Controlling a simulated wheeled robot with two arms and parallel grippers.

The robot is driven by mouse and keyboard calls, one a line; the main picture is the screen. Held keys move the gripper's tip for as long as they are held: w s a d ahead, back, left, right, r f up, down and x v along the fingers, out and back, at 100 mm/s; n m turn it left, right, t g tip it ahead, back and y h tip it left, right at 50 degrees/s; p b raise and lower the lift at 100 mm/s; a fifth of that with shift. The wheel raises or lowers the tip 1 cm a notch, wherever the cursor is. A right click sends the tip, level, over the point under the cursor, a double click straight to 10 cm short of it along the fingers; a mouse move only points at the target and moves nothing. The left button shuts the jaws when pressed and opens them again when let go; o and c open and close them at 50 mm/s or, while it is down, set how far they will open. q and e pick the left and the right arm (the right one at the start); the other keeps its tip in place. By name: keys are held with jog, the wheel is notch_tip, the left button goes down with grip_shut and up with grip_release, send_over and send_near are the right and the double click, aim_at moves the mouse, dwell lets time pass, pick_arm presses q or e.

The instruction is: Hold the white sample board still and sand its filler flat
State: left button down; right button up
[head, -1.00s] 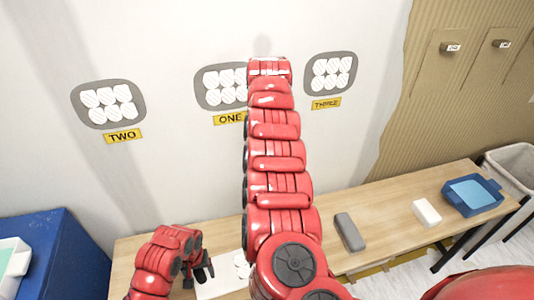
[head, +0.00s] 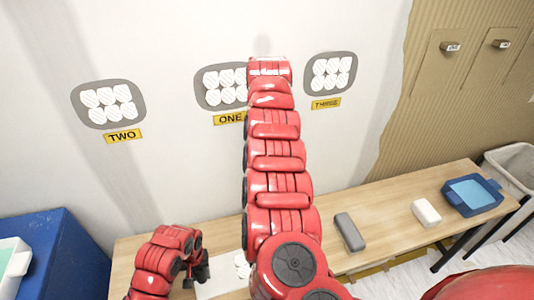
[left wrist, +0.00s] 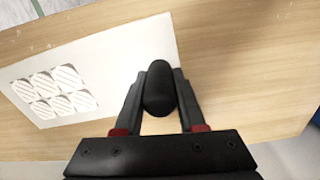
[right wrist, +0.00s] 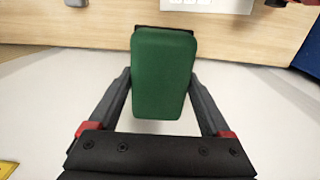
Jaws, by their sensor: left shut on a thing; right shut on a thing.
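The white sample board (left wrist: 130,50) lies on the wooden bench, with several striped white filler patches (left wrist: 55,88) toward its left end in the left wrist view. In the head view the board (head: 222,287) is partly hidden by my right arm. My left gripper (left wrist: 159,88) is shut on a black rounded knob (left wrist: 158,75) at the board's edge. My right gripper (right wrist: 163,85) is shut on a green sanding block (right wrist: 162,75) with a dark far edge. The block is apart from the board, whose edge shows at the top (right wrist: 215,5). My right gripper is hidden in the head view.
A grey block (head: 349,232), a white block (head: 426,212) and a blue tray (head: 472,195) stand on the bench's right part. A bin (head: 512,165) is beyond. The wall has patch panels labelled TWO (head: 108,104), ONE and THREE (head: 330,75).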

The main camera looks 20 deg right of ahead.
pick_arm(q)
jog(key=shift+c, duration=2.1)
grip_release()
jog(key=shift+r+p, duration=0.7)
jog(key=shift+r, duration=0.3)
jog(key=shift+f, duration=0.2)
jog(key=shift+f+b, duration=0.55)
jog(key=shift+f, duration=0.25)
grip_shut()
